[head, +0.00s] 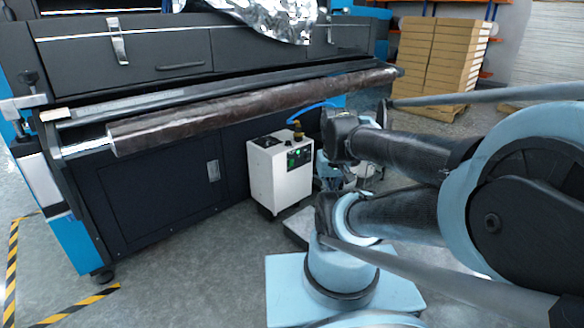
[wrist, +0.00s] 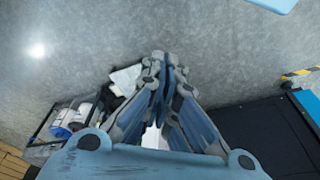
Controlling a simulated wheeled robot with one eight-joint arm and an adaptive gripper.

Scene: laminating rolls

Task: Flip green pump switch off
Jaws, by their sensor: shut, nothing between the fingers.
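The white pump box (head: 280,173) stands on the floor against the dark front of the machine in the head view. A green switch (head: 292,160) shows on its dark front panel. A blue hose runs from the brass fitting on its top. My gripper (wrist: 167,62) is shut and empty, its fingertips together and pointing over grey floor in the wrist view. In the head view, my wrist is just right of the pump and apart from the switch; the fingertips are hard to make out there. The green switch cannot be made out in the wrist view.
The laminating machine (head: 150,185) carries a long dark roll (head: 240,108) above the pump. Stacked cardboard boxes (head: 440,55) stand at the back right. A cart with white rolls (wrist: 70,118) is at left in the wrist view. The floor left of the pump is clear.

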